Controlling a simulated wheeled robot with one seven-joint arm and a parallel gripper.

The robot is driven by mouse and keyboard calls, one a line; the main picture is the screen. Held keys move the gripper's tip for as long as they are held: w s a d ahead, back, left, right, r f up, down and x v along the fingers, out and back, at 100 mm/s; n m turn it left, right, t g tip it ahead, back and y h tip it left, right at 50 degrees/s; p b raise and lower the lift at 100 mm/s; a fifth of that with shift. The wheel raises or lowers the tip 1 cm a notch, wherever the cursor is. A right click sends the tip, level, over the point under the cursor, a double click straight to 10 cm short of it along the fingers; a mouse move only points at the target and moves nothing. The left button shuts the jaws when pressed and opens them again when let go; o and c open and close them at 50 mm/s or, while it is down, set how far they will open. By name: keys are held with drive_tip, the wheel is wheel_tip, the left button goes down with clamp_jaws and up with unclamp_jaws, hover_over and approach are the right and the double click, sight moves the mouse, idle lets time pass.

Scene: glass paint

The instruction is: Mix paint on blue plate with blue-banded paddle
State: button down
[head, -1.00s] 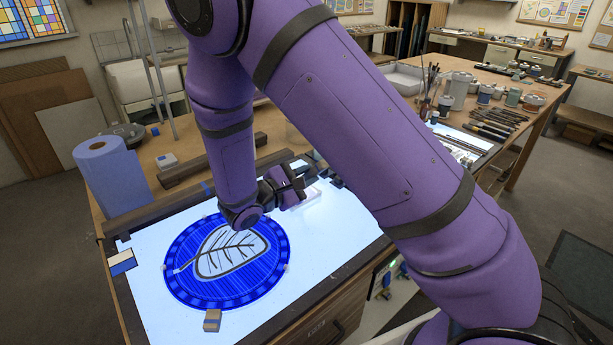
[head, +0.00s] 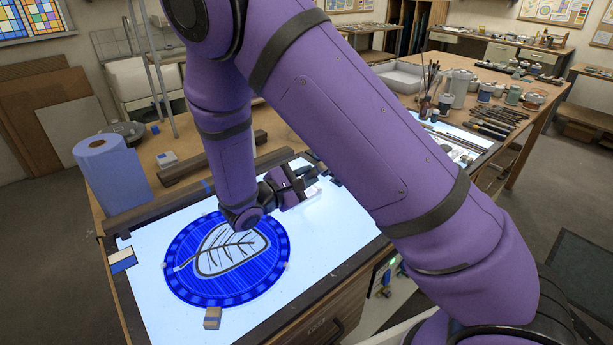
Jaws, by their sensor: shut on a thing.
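My gripper (head: 297,186) is at the back of the lit panel, right of the blue disc, beyond my wrist. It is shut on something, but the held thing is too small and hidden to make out. I cannot pick out a blue band or a paddle in it. A pale, clear-looking piece (head: 313,189) lies on the panel close by the gripper; I cannot tell whether they touch. A round blue disc (head: 187,283) with a pale leaf drawn in dark lines lies flat on the panel. I cannot tell whether a separate blue mixing plate is hidden behind my arm.
The lit panel (head: 158,318) has bare room in front and right of the disc. A blue paper roll (head: 112,175) stands at the left. Small blocks (head: 212,318) sit by the disc. Jars (head: 460,84), brushes and tools crowd the bench at the back right.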

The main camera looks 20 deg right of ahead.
drive_tip(key=shift+w+d, duration=0.1)
drive_tip(key=shift+w+d+f, duration=0.1)
drive_tip(key=shift+w+d, duration=0.3)
drive_tip(key=shift+w, duration=0.25)
drive_tip(key=shift+w+a, duration=0.2)
drive_tip(key=shift+w, duration=0.4)
drive_tip(key=shift+w+a, duration=0.15)
drive_tip(key=shift+w, duration=0.4)
drive_tip(key=shift+w+a, duration=0.25)
drive_tip(key=shift+a, duration=0.2)
drive_tip(key=shift+w+a, duration=0.2)
drive_tip(key=shift+a, duration=0.25)
drive_tip(key=shift+s+a, duration=0.5)
drive_tip(key=shift+s, duration=0.4)
drive_tip(key=shift+s+d, duration=0.2)
drive_tip(key=shift+s, duration=0.45)
drive_tip(key=shift+s+d, duration=0.15)
drive_tip(key=shift+s, duration=0.45)
drive_tip(key=shift+s+d, duration=0.3)
drive_tip(key=shift+d, duration=0.65)
